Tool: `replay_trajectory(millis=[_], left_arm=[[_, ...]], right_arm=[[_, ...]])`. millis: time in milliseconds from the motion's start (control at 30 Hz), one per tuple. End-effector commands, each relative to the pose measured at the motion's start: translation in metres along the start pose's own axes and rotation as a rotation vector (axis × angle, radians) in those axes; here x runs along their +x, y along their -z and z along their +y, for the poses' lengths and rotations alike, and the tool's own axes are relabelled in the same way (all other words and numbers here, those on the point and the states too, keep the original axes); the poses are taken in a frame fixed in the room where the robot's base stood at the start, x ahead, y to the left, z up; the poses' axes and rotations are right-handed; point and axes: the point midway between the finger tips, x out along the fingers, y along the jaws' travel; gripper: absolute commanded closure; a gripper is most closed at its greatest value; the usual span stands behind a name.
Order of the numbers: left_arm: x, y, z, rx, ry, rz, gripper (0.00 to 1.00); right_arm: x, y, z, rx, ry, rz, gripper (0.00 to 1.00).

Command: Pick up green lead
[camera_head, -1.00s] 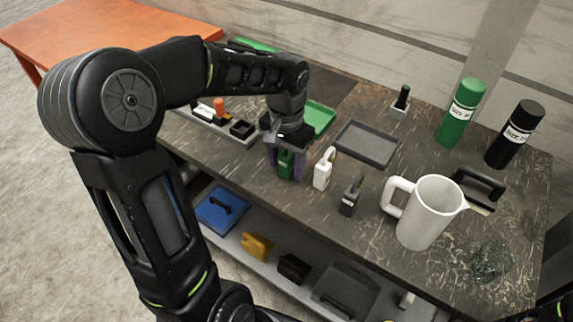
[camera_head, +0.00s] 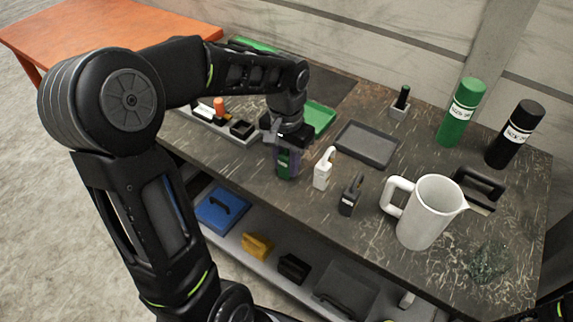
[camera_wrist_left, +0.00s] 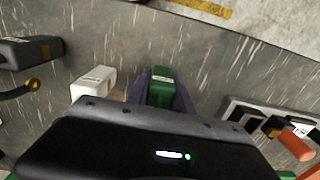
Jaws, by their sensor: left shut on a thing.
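The green lead (camera_head: 284,163) is a small dark green block near the table's front edge, left of a white lead (camera_head: 323,169). My left gripper (camera_head: 288,160) points down over it and is shut on it, with a finger on each side. In the left wrist view the green lead (camera_wrist_left: 160,88) sits between the purple-grey fingers of the gripper (camera_wrist_left: 162,95). I cannot tell whether it still touches the table.
A dark grey lead (camera_head: 350,195) and a white jug (camera_head: 427,212) stand to the right. A grey tray (camera_head: 367,144) and a green tray (camera_head: 320,117) lie behind. Green (camera_head: 461,112) and black (camera_head: 514,134) bottles stand at the back right. A lower shelf holds a blue case (camera_head: 221,207).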

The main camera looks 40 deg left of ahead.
Motion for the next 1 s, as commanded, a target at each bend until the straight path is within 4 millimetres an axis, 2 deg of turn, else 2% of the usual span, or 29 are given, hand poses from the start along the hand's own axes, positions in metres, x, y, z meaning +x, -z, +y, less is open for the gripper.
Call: replay_trajectory(millis=[400,533,667,1000], left_arm=[[-0.001,0.0,0.0,0.0,0.0,0.001,1.0],[-0.007,0.001,0.0,0.0,0.001,0.002,1.0],[-0.024,0.001,0.0,0.0,0.001,0.006,1.0],[-0.087,0.001,0.0,0.0,0.0,0.005,1.0]], right_arm=[[0.0,0.0,0.0,0.0,0.0,0.0,0.64],[0.0,0.0,0.0,0.0,0.0,0.0,0.64],[0.0,0.0,0.0,0.0,0.0,0.0,0.64],[0.001,0.0,0.0,0.0,0.0,0.0,0.64]])
